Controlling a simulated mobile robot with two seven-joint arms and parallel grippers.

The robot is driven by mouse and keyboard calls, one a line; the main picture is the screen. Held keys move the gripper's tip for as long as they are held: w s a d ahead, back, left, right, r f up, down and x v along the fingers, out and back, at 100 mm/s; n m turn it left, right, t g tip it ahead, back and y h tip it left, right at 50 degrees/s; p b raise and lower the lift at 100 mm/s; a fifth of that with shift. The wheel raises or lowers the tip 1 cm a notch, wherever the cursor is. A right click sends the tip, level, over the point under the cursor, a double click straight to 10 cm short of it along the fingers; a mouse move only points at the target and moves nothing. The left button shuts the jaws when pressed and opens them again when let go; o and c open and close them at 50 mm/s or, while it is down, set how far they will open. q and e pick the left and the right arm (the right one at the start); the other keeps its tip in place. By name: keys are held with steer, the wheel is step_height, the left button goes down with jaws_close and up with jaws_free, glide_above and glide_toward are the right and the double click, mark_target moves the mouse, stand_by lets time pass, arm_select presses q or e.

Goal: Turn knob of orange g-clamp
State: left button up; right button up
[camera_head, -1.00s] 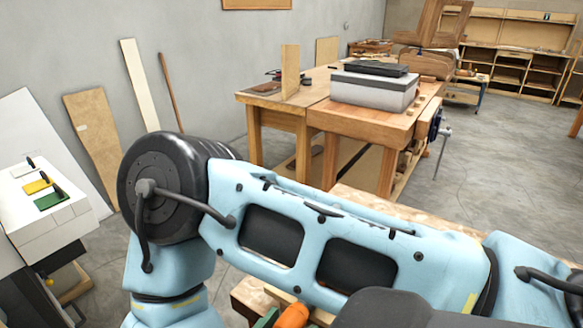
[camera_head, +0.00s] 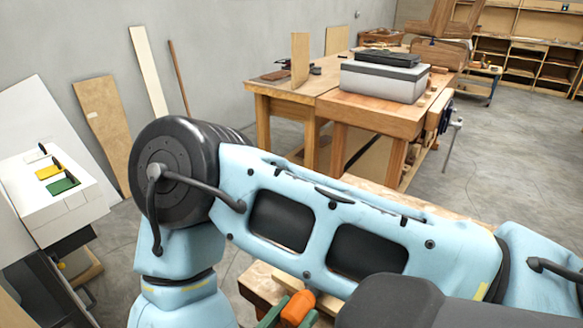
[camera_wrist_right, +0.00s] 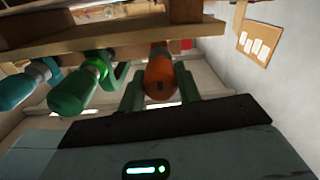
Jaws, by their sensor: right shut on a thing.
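The orange g-clamp's knob (camera_head: 298,309) shows at the bottom edge of the head view, below my arm. In the right wrist view the orange knob (camera_wrist_right: 160,70) sits between the two green fingers of my right gripper (camera_wrist_right: 160,88), which is shut on it. The gripper (camera_head: 290,318) shows only in part in the head view. The rest of the orange clamp is mostly hidden behind the knob and the wooden edge. My left gripper is in neither view.
In the right wrist view a green clamp (camera_wrist_right: 78,88) and a teal clamp (camera_wrist_right: 18,88) hang left of the orange knob, under a wooden board (camera_wrist_right: 120,42). A workbench (camera_head: 375,118) with a grey box (camera_head: 380,82) stands farther back. Open floor lies to the right.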

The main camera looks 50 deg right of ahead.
steer(key=m, duration=0.8)
steer(key=shift+m, duration=0.3)
steer(key=m, duration=0.4)
steer(key=shift+w+r+m, duration=0.1)
steer(key=shift+m, duration=0.2)
steer(key=m, duration=1.1)
steer(key=shift+r+m, duration=0.1)
steer(key=shift+m, duration=0.2)
steer(key=m, duration=0.3)
steer(key=shift+m, duration=0.3)
steer(key=m, duration=0.4)
steer(key=shift+m, duration=0.3)
steer(key=m, duration=0.3)
steer(key=shift+m, duration=0.3)
steer(key=m, duration=0.4)
steer(key=shift+r+m, duration=0.1)
steer(key=shift+m, duration=0.2)
steer(key=m, duration=0.4)
steer(key=shift+m, duration=0.3)
steer(key=m, duration=0.4)
steer(key=shift+s, duration=0.2)
steer(key=m, duration=0.8)
steer(key=shift+m, duration=0.3)
steer(key=m, duration=0.3)
steer(key=shift+m, duration=2.2)
